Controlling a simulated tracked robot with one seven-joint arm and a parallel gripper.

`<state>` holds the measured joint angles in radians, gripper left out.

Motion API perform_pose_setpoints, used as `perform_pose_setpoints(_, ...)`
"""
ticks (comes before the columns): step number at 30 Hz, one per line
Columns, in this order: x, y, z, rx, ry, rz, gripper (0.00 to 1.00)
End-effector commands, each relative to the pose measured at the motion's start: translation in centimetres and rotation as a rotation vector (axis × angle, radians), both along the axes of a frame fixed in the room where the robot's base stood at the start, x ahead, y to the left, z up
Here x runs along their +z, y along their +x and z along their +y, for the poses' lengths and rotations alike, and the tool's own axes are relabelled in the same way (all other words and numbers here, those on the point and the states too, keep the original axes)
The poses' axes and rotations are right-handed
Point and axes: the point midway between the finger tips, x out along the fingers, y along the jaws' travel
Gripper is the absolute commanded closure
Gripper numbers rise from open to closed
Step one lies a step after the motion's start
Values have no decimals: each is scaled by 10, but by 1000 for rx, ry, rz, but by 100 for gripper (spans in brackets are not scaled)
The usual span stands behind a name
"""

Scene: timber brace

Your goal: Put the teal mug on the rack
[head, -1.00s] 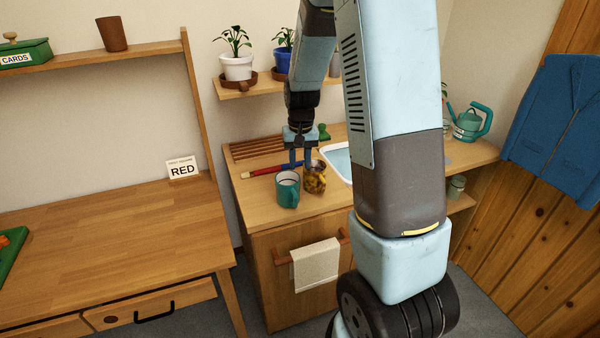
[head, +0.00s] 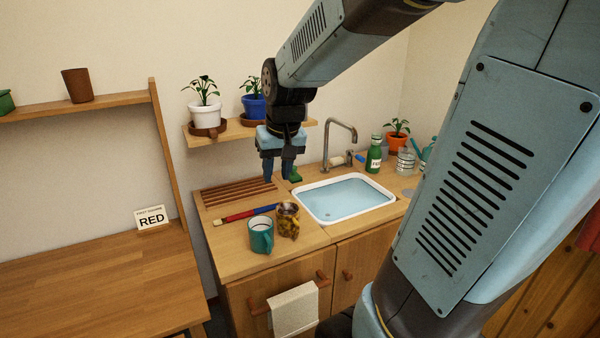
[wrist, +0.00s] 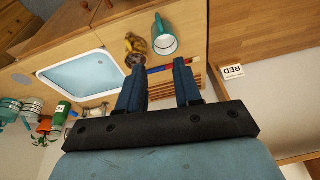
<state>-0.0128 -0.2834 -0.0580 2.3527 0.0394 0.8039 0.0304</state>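The teal mug (head: 261,236) stands upright on the wooden counter, near its front left corner; it also shows in the wrist view (wrist: 164,38). The slatted wooden rack (head: 238,194) lies at the back left of the counter, with nothing on it; part of it shows behind my fingers in the wrist view (wrist: 190,82). My gripper (head: 279,180) points down above the counter's back, between rack and sink, behind the mug and apart from it. In the wrist view its two blue fingers (wrist: 160,82) are spread with nothing between them.
A brown-and-yellow patterned mug (head: 288,220) stands right beside the teal mug. A red and blue rod (head: 250,213) lies between mugs and rack. A sink (head: 345,198) with water is to the right.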

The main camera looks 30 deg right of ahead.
Motion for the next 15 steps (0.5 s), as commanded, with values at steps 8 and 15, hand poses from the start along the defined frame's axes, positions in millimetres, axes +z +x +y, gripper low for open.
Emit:
perform_pose_setpoints(8,38,-62,8,42,-25,-109,66)
perform_pose_setpoints(15,54,-111,12,70,-53,-186,66)
